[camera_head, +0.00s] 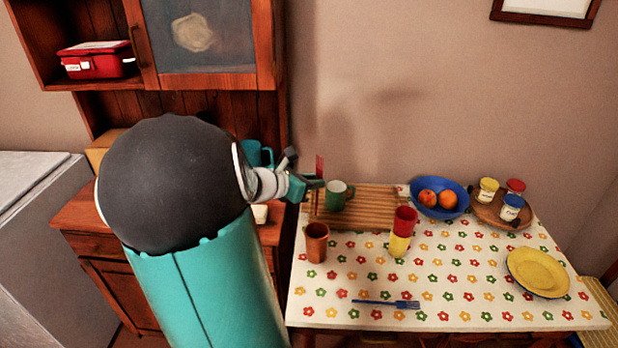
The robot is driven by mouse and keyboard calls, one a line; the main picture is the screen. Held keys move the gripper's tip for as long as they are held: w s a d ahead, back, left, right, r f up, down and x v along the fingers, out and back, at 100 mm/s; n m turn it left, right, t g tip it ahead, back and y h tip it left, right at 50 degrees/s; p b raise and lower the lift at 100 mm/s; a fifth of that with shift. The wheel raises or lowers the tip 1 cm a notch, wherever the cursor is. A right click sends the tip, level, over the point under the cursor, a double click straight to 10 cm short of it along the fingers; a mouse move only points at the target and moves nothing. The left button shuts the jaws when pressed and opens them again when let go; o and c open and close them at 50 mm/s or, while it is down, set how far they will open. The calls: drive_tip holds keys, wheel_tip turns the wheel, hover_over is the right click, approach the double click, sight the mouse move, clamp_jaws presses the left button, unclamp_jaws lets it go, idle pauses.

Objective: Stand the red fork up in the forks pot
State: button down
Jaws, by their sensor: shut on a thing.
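My gripper (312,184) is at the left end of the wooden slatted rack, near the green mug (336,196).
The slatted rack (375,203) lies at the table's back left. A blue fork (385,304) lies near the front edge. A blue bowl (440,210) with oranges, a jar tray (487,211) and yellow plate (540,274) are right.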

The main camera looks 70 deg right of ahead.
wheel_tip(320, 180, down, 13)
idle(1.3)
drive_tip(key=c, duration=1.2)
unclamp_jaws()
drive_tip(key=shift+o, duration=0.2)
drive_tip(key=v, duration=1.4)
drive_tip(key=shift+d+r, duration=0.1)
